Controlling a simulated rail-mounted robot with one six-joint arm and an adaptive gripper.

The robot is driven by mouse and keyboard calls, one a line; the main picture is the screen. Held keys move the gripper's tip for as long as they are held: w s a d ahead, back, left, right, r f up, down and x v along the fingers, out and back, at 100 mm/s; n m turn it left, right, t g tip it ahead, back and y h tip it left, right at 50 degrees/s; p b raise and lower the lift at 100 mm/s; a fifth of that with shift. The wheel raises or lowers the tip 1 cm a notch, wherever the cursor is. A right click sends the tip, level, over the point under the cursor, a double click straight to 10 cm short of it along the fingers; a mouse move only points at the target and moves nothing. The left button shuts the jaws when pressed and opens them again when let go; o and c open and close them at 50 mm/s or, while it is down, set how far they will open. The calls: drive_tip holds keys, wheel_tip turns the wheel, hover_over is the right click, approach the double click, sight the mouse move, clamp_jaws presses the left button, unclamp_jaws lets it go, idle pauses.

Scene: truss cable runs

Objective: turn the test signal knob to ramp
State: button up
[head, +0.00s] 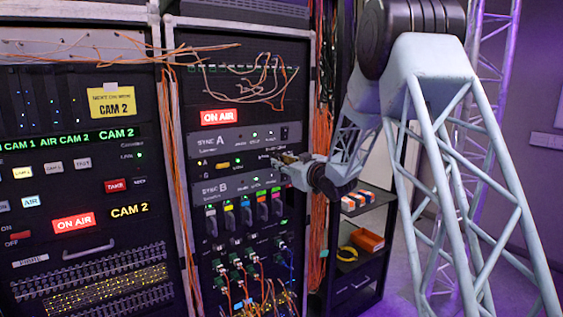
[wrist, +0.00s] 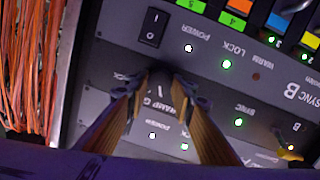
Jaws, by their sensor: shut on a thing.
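The test signal knob (wrist: 163,80) is a dark round knob on the grey panel strip beside SYNC B, shown upside down in the wrist view. My gripper (wrist: 166,92) is shut on it, one finger on each side. A short white line shows on or near the knob between the fingers. Printed lettering that seems to include "RAMP" (wrist: 181,98) is partly covered by the right finger, so I cannot tell which mark the knob points at. In the head view my gripper (head: 279,161) reaches the rack from the right and hides the knob.
A black rocker switch (wrist: 152,27) sits close to the knob. A small yellow-tipped control (wrist: 290,154) is on the same strip. Orange cables (wrist: 28,65) hang along the rack's edge. SYNC B (head: 237,186) and coloured modules (head: 245,216) lie below my gripper in the head view.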

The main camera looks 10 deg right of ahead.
idle(0.5)
drive_tip(key=o, duration=0.8)
drive_tip(key=shift+o, duration=0.2)
drive_tip(key=f+v, duration=0.1)
drive_tip(key=v, duration=1.1)
drive_tip(key=shift+r, duration=0.45)
drive_tip(key=shift+s+r, duration=0.1)
drive_tip(key=shift+r, duration=0.05)
